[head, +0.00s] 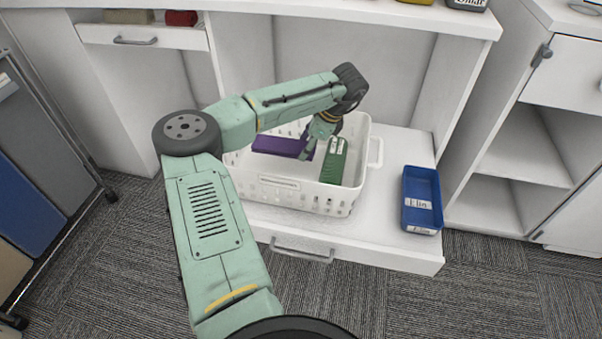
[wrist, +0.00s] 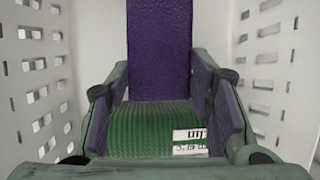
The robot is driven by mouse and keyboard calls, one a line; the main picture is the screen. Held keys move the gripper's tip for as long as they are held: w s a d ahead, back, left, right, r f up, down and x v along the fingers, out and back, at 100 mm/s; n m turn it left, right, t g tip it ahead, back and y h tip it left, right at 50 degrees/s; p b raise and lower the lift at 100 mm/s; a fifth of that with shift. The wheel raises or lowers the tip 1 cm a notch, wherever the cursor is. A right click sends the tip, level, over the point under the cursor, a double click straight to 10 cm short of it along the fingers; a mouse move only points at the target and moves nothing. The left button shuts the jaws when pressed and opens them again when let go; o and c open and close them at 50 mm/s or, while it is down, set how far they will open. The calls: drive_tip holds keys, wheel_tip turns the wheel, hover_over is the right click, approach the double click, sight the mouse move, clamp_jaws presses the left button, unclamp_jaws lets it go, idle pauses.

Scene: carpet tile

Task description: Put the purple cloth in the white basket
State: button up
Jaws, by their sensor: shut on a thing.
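The purple cloth (head: 280,145) is a flat folded strip inside the white basket (head: 285,194), reaching from the left side toward the middle. In the wrist view the purple cloth (wrist: 160,50) runs up the centre between two perforated basket walls. My gripper (head: 307,152) points down inside the basket at the cloth's right end. In the wrist view its fingers (wrist: 158,85) flank the cloth and it appears shut on it. The fingertip contact is partly hidden in the head view.
A green ribbed item (head: 333,162) with a white label lies in the basket, right of the cloth. A blue bin (head: 422,200) stands right of the basket on the white surface. Cabinet walls enclose the back; an open white shelf unit is at the right.

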sight(303, 172)
wheel_tip(303, 172, down, 8)
drive_tip(key=shift+f, duration=0.25)
drive_tip(key=o, duration=1.2)
drive_tip(key=shift+c, duration=0.2)
drive_tip(key=v, duration=1.2)
